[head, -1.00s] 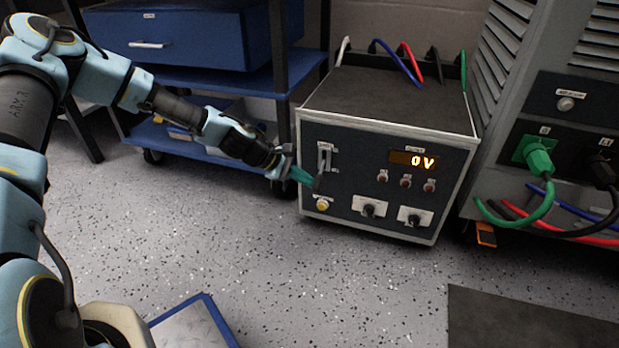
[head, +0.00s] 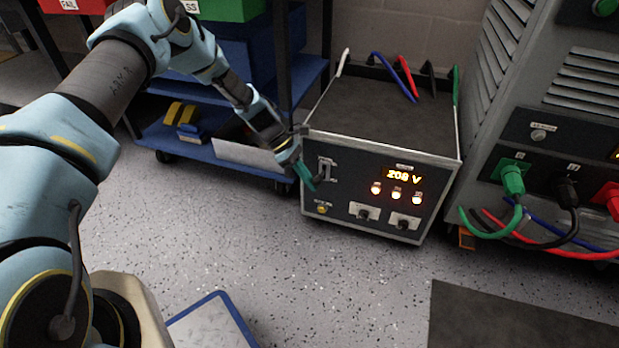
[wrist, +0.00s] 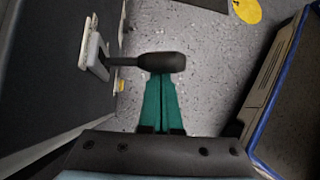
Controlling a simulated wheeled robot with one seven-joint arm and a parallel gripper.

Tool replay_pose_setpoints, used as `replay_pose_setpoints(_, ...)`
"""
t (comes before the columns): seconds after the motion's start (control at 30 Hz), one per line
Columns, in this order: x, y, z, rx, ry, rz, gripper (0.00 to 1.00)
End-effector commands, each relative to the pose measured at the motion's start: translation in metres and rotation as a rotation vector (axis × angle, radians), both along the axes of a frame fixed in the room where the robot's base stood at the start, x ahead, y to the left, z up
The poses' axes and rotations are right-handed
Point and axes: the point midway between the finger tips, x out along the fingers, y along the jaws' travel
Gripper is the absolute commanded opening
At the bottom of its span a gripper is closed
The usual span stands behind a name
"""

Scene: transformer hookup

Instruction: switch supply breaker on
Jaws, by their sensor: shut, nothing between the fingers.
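The supply box (head: 345,192) stands on the floor with a dark front panel. Its display (head: 403,176) reads 208 V, and the lamps (head: 396,194) below it glow. The breaker lever (head: 326,167) is at the panel's upper left. In the wrist view its black-knobbed handle (wrist: 150,62) sticks out sideways from a pale plate. My gripper (head: 310,183) is at the lever, with teal fingers closed together and empty. In the wrist view the fingertips (wrist: 161,76) end right at the knob's edge; whether they touch it I cannot tell.
A blue shelf cart (head: 215,150) stands left of the box. A large grey cabinet (head: 500,120) with green, black and red plugs stands to the right, its cables near the floor. Open floor lies in front, with a blue-edged platform (head: 215,325) and a dark mat (head: 510,320).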

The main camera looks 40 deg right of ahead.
Motion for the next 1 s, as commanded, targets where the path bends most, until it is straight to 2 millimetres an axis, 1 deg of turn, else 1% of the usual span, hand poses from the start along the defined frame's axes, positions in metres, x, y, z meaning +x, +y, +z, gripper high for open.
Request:
replay_pose_setpoints(0.03, 0.000, -0.001, 0.007, 0.000, -0.001, -0.001, 0.00)
replay_pose_setpoints(0.4, 0.004, -0.006, 0.020, -0.002, -0.003, 0.000, 0.00)
replay_pose_setpoints(1.0, 0.007, -0.010, 0.026, -0.007, -0.004, 0.002, 0.00)
